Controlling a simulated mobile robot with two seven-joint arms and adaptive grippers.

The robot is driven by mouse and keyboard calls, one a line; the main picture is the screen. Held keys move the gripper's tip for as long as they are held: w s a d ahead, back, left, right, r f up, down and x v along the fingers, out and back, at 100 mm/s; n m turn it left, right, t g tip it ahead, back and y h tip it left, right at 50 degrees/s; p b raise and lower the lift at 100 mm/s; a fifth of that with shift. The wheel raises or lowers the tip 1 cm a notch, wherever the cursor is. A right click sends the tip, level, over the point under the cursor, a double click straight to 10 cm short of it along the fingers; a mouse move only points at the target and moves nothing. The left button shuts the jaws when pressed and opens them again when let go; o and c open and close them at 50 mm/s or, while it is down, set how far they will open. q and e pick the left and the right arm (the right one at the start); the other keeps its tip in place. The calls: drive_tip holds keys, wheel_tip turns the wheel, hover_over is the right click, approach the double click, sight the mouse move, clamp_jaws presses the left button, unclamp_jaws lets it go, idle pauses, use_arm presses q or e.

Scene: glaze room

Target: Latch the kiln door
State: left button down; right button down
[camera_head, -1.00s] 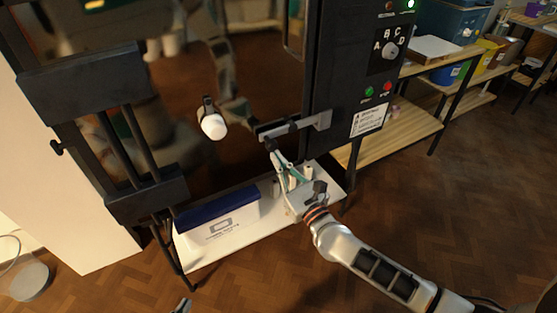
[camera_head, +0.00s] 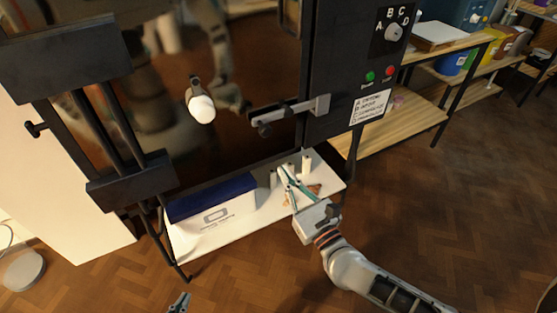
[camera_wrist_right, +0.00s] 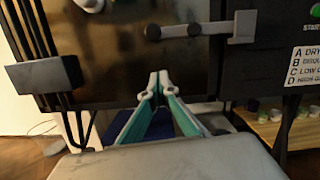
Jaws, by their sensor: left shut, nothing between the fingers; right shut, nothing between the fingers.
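The kiln door (camera_head: 130,110) is a dark, glossy panel that looks closed against its frame. A white knob handle (camera_head: 201,108) sticks out of it and also shows in the right wrist view (camera_wrist_right: 90,5). The grey latch bar (camera_head: 285,110) lies nearly level across the gap between door and control box, and it shows in the right wrist view (camera_wrist_right: 205,30). My right gripper (camera_head: 283,170) is shut and empty, below the latch and apart from it; its fingers are together in the wrist view (camera_wrist_right: 158,75). My left gripper (camera_head: 181,301) is shut at the bottom edge, far from the latch.
The control box (camera_head: 355,70) with its dial and buttons stands right of the door. A white shelf (camera_head: 240,225) below holds a blue-lidded box (camera_head: 212,205) and several small white cylinders. A wooden bench (camera_head: 405,125) stands at right. The floor in front is open.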

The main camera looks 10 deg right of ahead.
drive_tip(key=v, duration=0.3)
drive_tip(key=shift+s+d+f, duration=0.1)
drive_tip(key=shift+s+d, duration=0.1)
drive_tip(key=shift+s, duration=0.05)
idle(0.4)
